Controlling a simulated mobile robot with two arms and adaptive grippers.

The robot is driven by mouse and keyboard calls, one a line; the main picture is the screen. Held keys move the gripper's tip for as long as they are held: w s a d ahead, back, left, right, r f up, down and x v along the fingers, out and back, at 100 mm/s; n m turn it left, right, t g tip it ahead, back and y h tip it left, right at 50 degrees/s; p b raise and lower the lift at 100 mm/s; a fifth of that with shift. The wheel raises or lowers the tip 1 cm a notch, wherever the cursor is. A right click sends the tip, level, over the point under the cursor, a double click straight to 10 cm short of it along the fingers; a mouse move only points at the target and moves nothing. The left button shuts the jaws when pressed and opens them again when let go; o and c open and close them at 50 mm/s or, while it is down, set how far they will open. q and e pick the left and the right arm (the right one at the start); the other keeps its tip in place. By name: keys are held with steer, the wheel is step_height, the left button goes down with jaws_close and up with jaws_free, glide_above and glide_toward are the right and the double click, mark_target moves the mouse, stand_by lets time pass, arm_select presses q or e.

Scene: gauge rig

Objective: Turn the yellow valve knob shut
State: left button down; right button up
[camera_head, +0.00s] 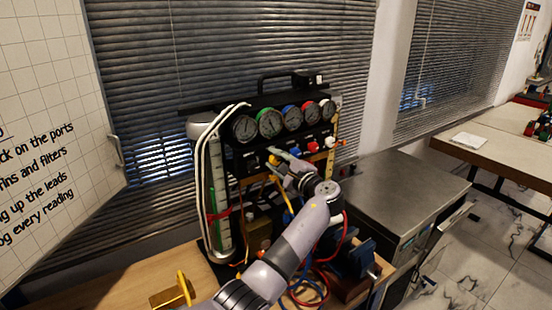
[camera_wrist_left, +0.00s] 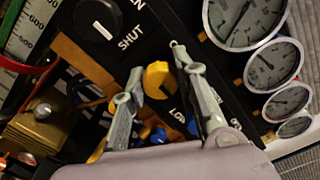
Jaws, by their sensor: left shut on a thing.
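The yellow valve knob (camera_head: 273,159) sits on the black front panel of the gauge rig (camera_head: 240,168), below a row of round gauges. In the left wrist view the yellow knob (camera_wrist_left: 158,80) lies between the two grey fingers of my left gripper (camera_wrist_left: 157,62). The fingers are shut on it, one on each side. In the head view my left gripper (camera_head: 279,157) reaches up to the panel and partly covers the knobs. The word SHUT is printed on the panel near a black knob (camera_wrist_left: 98,19). My right gripper is not in view.
Several gauges (camera_head: 270,124) line the top of the rig. Hoses and red and blue leads (camera_head: 318,283) hang below it. A clear cylinder (camera_head: 216,195) stands at the rig's left. A metal-topped cabinet (camera_head: 395,190) is to the right.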

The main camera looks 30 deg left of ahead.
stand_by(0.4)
arm_select(q)
steer(key=c, duration=1.2)
jaws_free()
steer(key=shift+c, duration=0.2)
steer(key=v, duration=1.2)
